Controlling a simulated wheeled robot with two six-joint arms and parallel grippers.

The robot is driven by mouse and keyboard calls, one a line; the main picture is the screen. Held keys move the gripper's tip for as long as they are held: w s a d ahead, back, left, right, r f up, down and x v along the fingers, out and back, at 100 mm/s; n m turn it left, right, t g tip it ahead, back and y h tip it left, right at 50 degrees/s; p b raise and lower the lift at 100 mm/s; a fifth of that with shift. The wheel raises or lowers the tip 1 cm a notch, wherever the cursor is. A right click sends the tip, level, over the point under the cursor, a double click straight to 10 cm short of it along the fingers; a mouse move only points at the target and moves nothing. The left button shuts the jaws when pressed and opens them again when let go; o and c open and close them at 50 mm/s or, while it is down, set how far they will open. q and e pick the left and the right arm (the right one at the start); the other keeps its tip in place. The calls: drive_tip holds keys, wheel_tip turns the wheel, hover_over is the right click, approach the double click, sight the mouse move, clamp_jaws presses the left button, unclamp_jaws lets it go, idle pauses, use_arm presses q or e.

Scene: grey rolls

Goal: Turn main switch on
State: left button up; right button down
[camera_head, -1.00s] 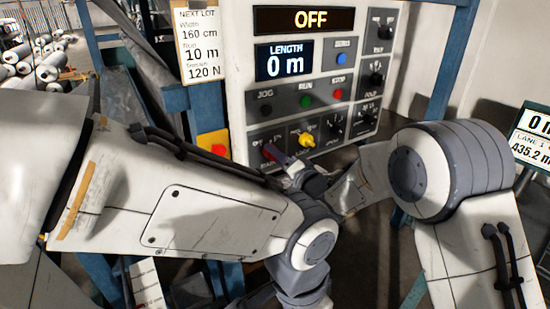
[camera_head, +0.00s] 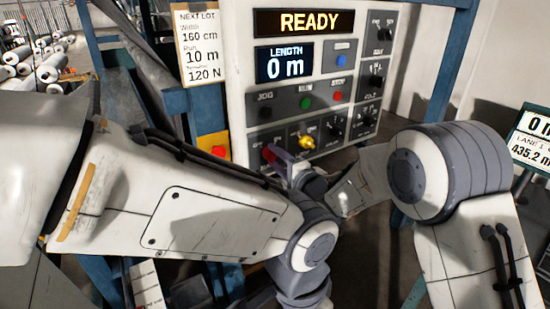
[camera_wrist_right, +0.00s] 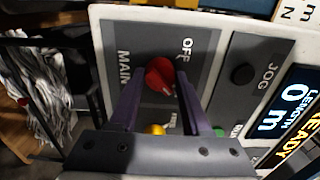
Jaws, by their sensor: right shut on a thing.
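The main switch is a red rotary knob (camera_wrist_right: 160,74) on a dark plate at the panel's lower left. In the right wrist view the words MAIN and OFF show beside it. My right gripper (camera_wrist_right: 161,80) is shut on this knob, with a purple finger on either side. In the head view the right gripper (camera_head: 279,160) is at the panel's lower left corner and mostly hides the knob. The panel's top display (camera_head: 303,23) reads READY. My left gripper is not in view.
The panel (camera_head: 237,70) also has a yellow knob (camera_head: 306,143) close right of my right gripper, green (camera_head: 306,103) and red (camera_head: 338,96) buttons, and several dark knobs. A red button on a yellow box (camera_head: 219,152) is left of the panel. Grey rolls (camera_head: 40,65) lie far left.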

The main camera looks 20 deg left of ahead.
drive_tip(key=shift+w+d, duration=0.1)
drive_tip(key=shift+c, duration=1.8)
unclamp_jaws()
drive_tip(key=b+v, duration=0.3)
drive_tip(key=v, duration=0.7)
drive_tip(key=shift+d, duration=0.15)
